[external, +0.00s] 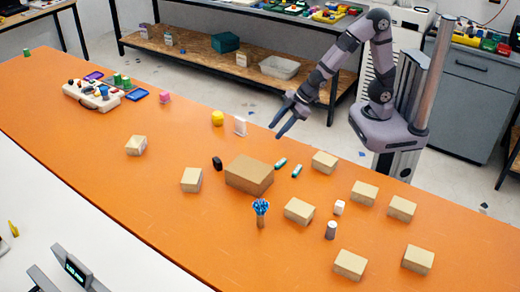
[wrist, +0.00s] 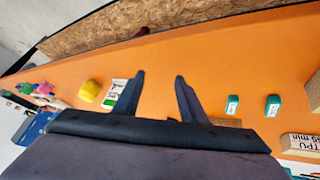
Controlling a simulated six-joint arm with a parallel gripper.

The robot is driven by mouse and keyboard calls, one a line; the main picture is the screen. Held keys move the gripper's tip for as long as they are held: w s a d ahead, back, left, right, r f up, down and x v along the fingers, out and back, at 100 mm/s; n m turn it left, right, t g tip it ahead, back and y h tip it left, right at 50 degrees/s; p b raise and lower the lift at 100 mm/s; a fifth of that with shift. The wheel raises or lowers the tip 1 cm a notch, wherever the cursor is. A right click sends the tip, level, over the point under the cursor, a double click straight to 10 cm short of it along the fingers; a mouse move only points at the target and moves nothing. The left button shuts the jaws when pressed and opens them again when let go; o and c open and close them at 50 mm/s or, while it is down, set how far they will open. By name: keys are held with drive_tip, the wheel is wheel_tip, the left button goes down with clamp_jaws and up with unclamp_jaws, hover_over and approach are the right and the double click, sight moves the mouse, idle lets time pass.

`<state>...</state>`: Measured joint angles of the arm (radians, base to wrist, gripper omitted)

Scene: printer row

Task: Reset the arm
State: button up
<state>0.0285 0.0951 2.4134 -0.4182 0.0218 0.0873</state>
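My gripper (external: 284,125) is raised above the far edge of the orange table (external: 120,185), with its fingers pointing down and left. In the wrist view my gripper (wrist: 158,82) shows two dark fingers spread apart, with only bare orange table seen between them. It is open and holds nothing. My arm is bent, and its base stands on a column behind the table's far edge.
A large cardboard box (external: 249,175) lies mid-table with several small boxes around it. Two green-and-white bottles (external: 281,163), a yellow object (external: 217,118), a white card (external: 240,126) and a blue-topped holder (external: 261,212) stand near. A control board (external: 92,95) is far left.

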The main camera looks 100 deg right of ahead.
drive_tip(key=s+a+f+m+g+b, duration=0.1)
drive_tip(key=s+f+m+g+b, duration=0.2)
drive_tip(key=s, duration=0.7)
drive_tip(key=s+f+g+b, duration=0.2)
drive_tip(key=s+f+g, duration=0.2)
drive_tip(key=s, duration=0.6)
wheel_tip(320, 180, up, 15)
drive_tip(key=p, duration=1.4)
drive_tip(key=shift+w+a, duration=0.2)
drive_tip(key=shift+w, duration=0.1)
wheel_tip(320, 180, down, 60)
drive_tip(key=b, duration=6)
drive_tip(key=shift+f, duration=0.25)
